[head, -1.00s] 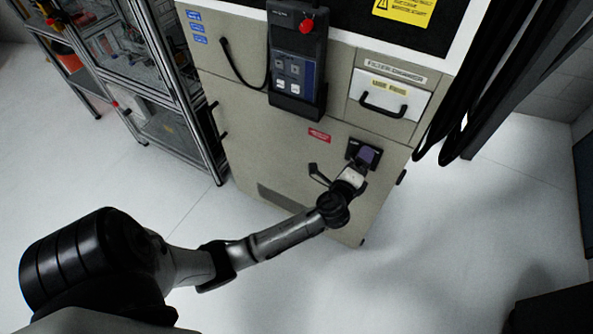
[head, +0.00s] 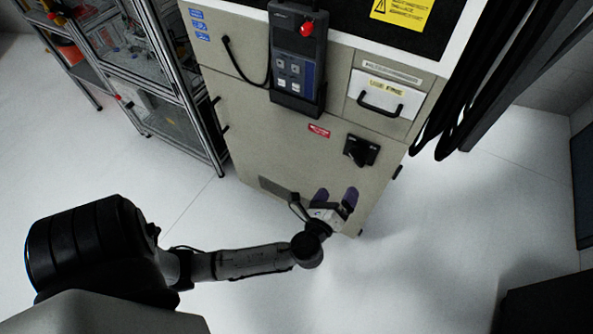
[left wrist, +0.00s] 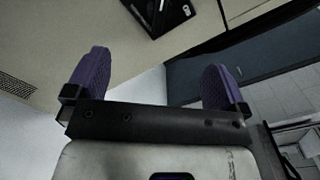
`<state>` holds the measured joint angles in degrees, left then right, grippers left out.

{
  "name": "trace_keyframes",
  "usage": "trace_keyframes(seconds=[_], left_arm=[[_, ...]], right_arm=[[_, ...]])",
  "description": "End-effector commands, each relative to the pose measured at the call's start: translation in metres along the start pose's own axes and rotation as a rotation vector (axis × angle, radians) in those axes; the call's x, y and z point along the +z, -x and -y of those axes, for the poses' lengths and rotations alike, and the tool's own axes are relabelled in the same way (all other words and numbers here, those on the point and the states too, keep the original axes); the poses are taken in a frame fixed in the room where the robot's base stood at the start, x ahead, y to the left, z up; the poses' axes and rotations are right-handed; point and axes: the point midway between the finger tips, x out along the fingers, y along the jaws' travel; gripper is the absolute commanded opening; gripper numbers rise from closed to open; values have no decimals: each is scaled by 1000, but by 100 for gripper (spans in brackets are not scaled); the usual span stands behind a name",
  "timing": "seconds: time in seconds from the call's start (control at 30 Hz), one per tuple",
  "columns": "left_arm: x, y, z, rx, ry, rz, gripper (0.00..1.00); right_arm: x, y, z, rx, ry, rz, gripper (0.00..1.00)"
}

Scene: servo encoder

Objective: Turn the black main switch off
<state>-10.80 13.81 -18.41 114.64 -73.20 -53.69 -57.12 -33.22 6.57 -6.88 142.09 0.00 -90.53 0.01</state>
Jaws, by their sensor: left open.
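The black main switch (head: 361,150) is on the lower front of the beige cabinet, near its right edge. Its black handle slants on a black plate. In the left wrist view the switch (left wrist: 160,12) shows only in part at the top edge. My left gripper (head: 336,197) is below the switch, apart from it, with its two purple fingers spread and nothing between them. In the left wrist view the fingers (left wrist: 158,85) are wide apart. My right gripper is not in view.
The beige cabinet (head: 262,145) carries a hanging pendant with a red button (head: 307,28) and a drawer with a black handle (head: 381,105) above the switch. Black cables (head: 470,80) hang at its right. A metal-framed rack (head: 165,110) stands left. The floor in front is clear.

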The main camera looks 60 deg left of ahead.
Motion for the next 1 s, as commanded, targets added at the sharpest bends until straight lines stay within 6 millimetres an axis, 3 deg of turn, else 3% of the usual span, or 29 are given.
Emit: trace_keyframes(seconds=[0.03, 0.2, 1.0], left_arm=[[12, 3, 8, 17, 29, -5, 100], [33, 9, 16, 91, 148, -30, 100], [119, 53, 57, 460, 658, -110, 100]], right_arm=[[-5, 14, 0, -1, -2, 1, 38], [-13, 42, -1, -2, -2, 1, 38], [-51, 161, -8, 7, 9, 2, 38]])
